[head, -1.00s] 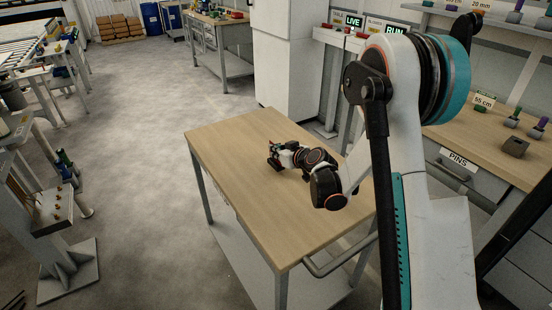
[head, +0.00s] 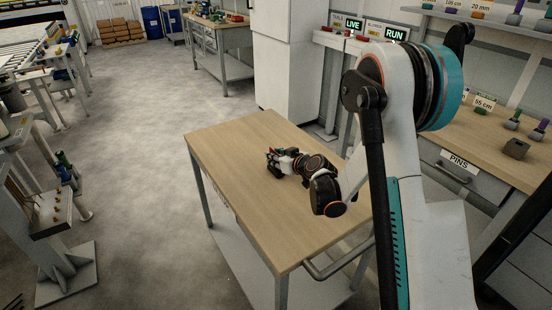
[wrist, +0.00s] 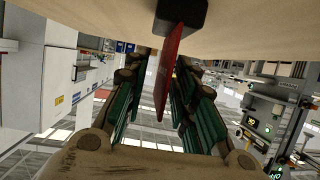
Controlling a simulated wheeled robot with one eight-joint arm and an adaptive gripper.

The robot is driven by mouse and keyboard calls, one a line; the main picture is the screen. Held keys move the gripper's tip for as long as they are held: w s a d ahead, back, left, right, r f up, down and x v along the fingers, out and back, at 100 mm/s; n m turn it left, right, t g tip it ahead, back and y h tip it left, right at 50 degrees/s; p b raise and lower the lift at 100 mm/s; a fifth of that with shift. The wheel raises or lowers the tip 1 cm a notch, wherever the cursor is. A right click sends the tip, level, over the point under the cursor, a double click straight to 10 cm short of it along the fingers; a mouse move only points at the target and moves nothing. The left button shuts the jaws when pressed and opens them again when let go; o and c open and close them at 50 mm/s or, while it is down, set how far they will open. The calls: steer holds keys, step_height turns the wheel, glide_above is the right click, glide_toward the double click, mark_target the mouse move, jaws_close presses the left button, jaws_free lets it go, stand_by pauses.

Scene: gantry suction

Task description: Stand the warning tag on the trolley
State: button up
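The warning tag (wrist: 170,65) shows in the wrist view as a thin red plate on a dark block-shaped base (wrist: 181,14). The base is against the wooden top of the trolley (head: 235,145), and that view is upside down, so the tag appears upright on the trolley. My gripper (wrist: 162,85) has its green-padded fingers on either side of the red plate. Gaps show between plate and fingers, wider on the left. In the head view my gripper (head: 279,163) is low over the trolley's middle, and it mostly hides the tag.
The rest of the trolley top is bare. A push handle (head: 335,262) is on its near right side. A bench (head: 480,140) with pins and labels stands at the right. A white cabinet (head: 287,65) stands behind the trolley. The grey floor (head: 140,150) to the left is open.

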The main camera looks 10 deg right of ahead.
steer(key=p+v, duration=0.3)
steer(key=v, duration=0.9)
steer(key=s+a+r+m+g+h, duration=0.1)
steer(key=s+a+r+g, duration=0.3)
steer(key=s+r, duration=0.75)
steer(key=s+r+m+g+h, duration=0.1)
steer(key=s+r+m+h, duration=0.1)
steer(key=s, duration=1.8)
steer(key=shift+s+d+r+m+g+h, duration=0.15)
steer(key=shift+s+d+m+g+h, duration=0.15)
steer(key=shift+d+m+h, duration=0.35)
steer(key=shift+a, duration=0.25)
